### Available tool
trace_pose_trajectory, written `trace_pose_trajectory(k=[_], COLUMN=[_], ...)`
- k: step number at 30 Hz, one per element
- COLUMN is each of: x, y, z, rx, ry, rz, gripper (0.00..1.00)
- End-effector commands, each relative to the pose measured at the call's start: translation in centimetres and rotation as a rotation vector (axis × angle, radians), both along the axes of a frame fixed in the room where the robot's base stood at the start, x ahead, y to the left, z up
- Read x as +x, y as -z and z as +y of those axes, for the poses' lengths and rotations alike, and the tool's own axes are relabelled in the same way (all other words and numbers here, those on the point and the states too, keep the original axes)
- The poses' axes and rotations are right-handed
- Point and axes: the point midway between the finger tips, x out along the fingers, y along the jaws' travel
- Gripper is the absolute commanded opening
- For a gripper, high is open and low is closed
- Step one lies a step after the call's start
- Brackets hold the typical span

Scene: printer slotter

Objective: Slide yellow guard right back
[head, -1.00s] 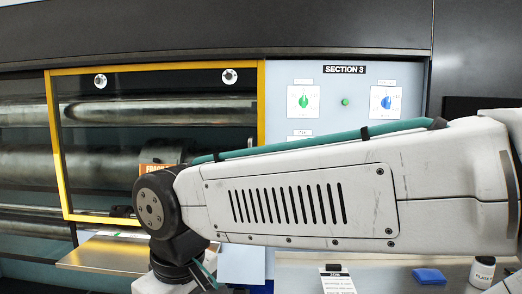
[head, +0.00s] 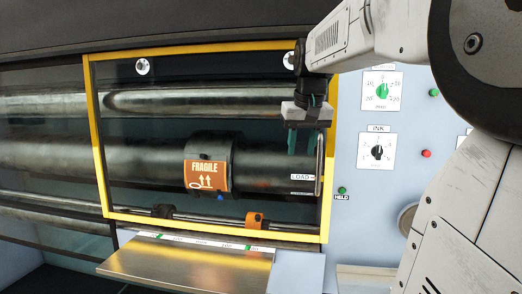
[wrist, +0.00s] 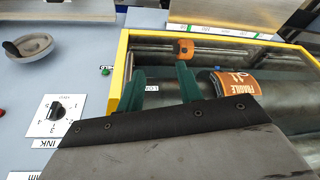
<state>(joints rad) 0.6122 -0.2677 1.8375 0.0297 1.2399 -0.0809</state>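The yellow guard (head: 97,150) is a yellow-framed clear panel in front of the rollers in the head view. Its right edge lies against the pale control panel. A thin upright metal handle (head: 320,163) shows near that edge. My gripper (head: 303,142) is at the guard's right part, just left of the handle in the picture; I cannot tell if it touches. In the wrist view, the green fingers of my gripper (wrist: 161,82) are apart with nothing seen between them, and the guard's yellow frame (wrist: 119,72) is beside them.
The control panel (head: 362,185) with ink dial (head: 377,150) and buttons is right of the guard. A roller collar with an orange FRAGILE label (head: 206,176) is behind the guard. A metal shelf (head: 180,262) juts out below. My arm fills the upper right.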

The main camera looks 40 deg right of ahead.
Motion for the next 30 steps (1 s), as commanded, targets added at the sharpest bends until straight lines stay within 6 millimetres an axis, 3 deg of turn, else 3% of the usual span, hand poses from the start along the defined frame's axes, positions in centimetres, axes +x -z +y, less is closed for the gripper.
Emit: trace_pose_trajectory(k=[1,3,7,11,24,30], x=[0.4,0.5,0.6,0.9,2.8,3.0], y=[-1.1,-2.3,-3.4,-2.9,3.0,3.5], z=[-3.2,-5.9,-8.6,-9.4,-10.7,-10.8], rx=[-0.009,-0.021,-0.033,-0.036,-0.035,-0.037], ry=[0.050,0.090,0.127,0.135,0.133,0.132], rz=[-0.014,-0.029,-0.044,-0.046,-0.046,-0.047], gripper=[0.36,0.36,0.36,0.36,0.36,0.36])
